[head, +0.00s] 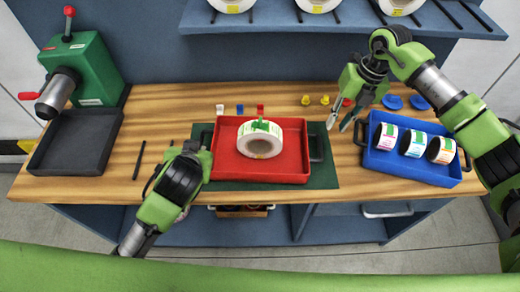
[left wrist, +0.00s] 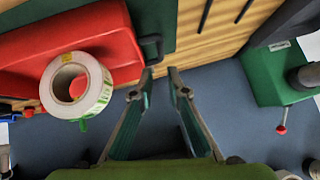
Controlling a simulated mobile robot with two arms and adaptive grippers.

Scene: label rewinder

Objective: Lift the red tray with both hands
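The red tray (head: 228,165) sits on a dark green mat (head: 324,176) at mid-bench, with a dark handle at each side. A white label roll (head: 245,137) with a green piece on it lies in the tray. My left gripper is left of the tray; its fingers are mostly hidden in the head view. In the left wrist view it is open and empty (left wrist: 160,72), with the tray's left handle (left wrist: 151,44) just beyond the fingertips. My right gripper (head: 337,127) is open and empty, above and behind the right handle (head: 317,148), apart from it.
A blue tray (head: 398,167) with three label rolls stands on the right. A black tray (head: 72,142) and a green machine (head: 88,72) stand on the left. Small coloured pieces line the back. A shelf (head: 280,20) with rolls overhangs the rear.

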